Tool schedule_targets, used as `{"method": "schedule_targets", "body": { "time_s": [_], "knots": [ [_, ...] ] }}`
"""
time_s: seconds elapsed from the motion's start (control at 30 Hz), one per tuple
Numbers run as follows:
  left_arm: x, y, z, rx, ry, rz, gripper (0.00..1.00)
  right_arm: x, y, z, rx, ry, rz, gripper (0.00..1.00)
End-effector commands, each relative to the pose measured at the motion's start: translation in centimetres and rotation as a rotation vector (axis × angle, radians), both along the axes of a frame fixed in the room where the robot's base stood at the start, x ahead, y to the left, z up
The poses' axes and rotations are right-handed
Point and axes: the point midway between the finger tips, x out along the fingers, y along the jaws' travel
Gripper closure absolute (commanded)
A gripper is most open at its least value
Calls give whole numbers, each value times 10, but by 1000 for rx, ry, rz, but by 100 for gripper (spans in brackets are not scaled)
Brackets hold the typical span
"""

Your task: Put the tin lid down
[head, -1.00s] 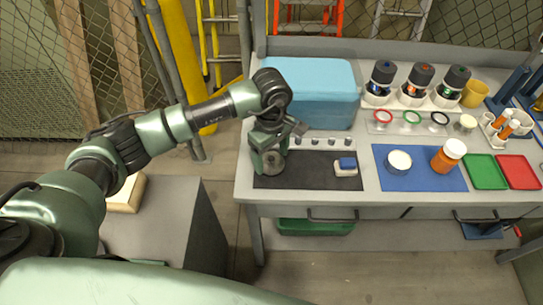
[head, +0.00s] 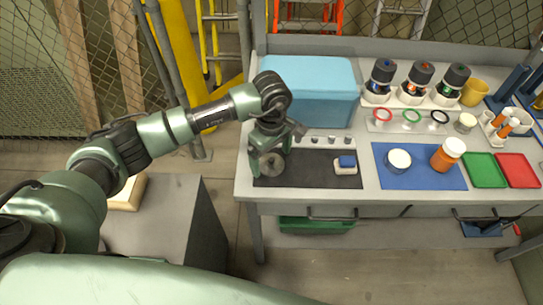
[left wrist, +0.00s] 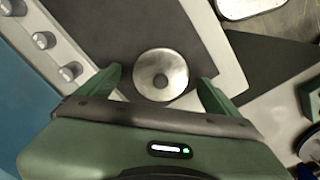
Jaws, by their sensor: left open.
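The tin lid (head: 271,165) is a round, silvery disc with a small darker knob in its middle. It lies on the black mat (head: 312,178) at the left end of the bench. My left gripper (head: 269,153) is open above it. In the left wrist view the lid (left wrist: 161,74) shows between and just beyond the spread fingertips of the left gripper (left wrist: 162,88), with gaps on both sides. My right gripper is out of view.
A blue box (head: 310,92) stands right behind my left gripper. A row of small metal knobs (head: 333,140) edges the mat. An orange jar (head: 441,160) stands farther right. The mat's middle is clear.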

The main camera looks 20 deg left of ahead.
Motion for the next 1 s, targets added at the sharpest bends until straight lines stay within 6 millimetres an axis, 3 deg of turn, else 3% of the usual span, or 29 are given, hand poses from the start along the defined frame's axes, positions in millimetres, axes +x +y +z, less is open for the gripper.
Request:
{"method": "schedule_targets", "body": {
  "time_s": [0.53, 0.7, 1.0],
  "knots": [
    [1, 0, 104, -2, -5, 0, 6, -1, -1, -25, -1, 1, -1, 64],
    [0, 0, 117, -1, -3, -1, 6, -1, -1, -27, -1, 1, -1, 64],
    [0, 0, 120, 0, -1, -1, 6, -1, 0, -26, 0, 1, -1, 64]
  ]
}}
